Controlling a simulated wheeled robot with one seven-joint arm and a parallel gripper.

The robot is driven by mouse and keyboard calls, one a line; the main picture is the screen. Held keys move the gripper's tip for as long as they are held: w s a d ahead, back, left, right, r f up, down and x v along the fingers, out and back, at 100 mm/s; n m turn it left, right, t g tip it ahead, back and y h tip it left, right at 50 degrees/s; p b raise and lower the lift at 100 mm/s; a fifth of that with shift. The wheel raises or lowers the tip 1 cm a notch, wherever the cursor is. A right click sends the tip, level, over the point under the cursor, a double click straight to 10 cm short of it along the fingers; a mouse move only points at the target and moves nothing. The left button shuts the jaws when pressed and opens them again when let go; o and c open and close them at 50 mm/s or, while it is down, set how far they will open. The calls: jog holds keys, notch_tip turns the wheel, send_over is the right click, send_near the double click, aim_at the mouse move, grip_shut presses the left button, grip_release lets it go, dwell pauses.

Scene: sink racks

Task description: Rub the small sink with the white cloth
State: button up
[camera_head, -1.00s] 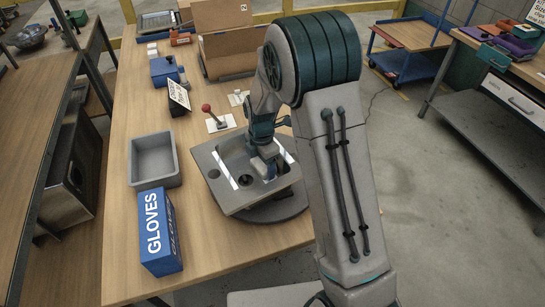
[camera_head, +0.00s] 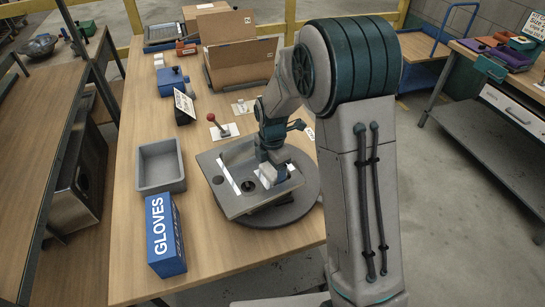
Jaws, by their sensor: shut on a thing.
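The small sink (camera_head: 236,206) is a grey plate with a square basin and a dark drain hole. It sits on a round grey base on the wooden table. My gripper (camera_head: 272,177) reaches down into the basin, to the right of the drain. It is shut on a small whitish thing (camera_head: 267,170), which looks like the white cloth. My fingers hide much of it, and I cannot tell whether it touches the basin. Bright white strips show on the basin's left and right sides.
An empty grey tray (camera_head: 142,186) and a blue gloves box (camera_head: 165,235) stand left of the sink. A red-knobbed lever (camera_head: 212,119), a small sign (camera_head: 184,104), a blue case (camera_head: 172,80) and cardboard boxes (camera_head: 240,62) stand behind. My arm covers the right side.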

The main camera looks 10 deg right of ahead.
jog(key=shift+r+p, duration=0.7)
jog(key=shift+r, duration=0.75)
